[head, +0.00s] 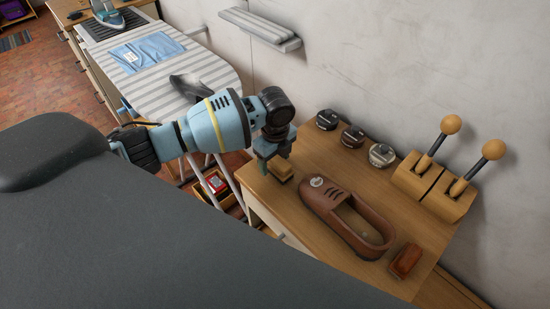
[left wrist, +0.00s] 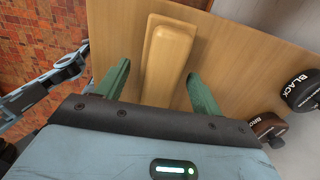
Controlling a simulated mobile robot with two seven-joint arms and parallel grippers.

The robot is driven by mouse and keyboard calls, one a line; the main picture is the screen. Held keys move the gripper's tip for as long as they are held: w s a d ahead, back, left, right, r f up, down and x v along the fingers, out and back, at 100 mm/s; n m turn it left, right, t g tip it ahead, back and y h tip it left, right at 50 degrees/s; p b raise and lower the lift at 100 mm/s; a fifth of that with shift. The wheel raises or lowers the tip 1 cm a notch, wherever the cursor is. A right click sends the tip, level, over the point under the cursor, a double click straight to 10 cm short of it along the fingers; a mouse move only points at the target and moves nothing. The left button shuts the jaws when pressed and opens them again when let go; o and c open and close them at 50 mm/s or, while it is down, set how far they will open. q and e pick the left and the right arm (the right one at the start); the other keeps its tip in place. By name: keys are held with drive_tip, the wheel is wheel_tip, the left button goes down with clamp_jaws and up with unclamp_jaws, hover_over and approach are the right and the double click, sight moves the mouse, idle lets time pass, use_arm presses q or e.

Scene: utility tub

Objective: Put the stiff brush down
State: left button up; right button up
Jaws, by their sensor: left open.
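The stiff brush, a pale wooden block with a raised rounded back (left wrist: 166,60), lies on the wooden worktop (left wrist: 118,28). In the head view the brush (head: 281,171) shows only in part below my left gripper (head: 274,172), near the worktop's left end. My left gripper is open. In the left wrist view its two green fingers stand apart on either side of the brush, with a visible gap at each side. The brush's bristles are hidden. My right gripper is in neither view.
A brown shoe (head: 331,202) and a reddish-brown block (head: 405,261) lie right of the brush. Several polish tins (head: 352,137) line the wall side. Wooden stands with ball-topped levers (head: 433,190) are at the right. A striped ironing board (head: 205,70) stands beyond.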

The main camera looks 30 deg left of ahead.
sight(275, 158)
use_arm(q)
drive_tip(key=shift+r, duration=0.1)
wheel_tip(275, 158, up, 12)
drive_tip(key=p, duration=0.1)
drive_tip(key=shift+s, duration=0.15)
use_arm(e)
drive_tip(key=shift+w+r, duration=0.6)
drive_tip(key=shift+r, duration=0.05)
use_arm(q)
drive_tip(key=shift+d, duration=0.1)
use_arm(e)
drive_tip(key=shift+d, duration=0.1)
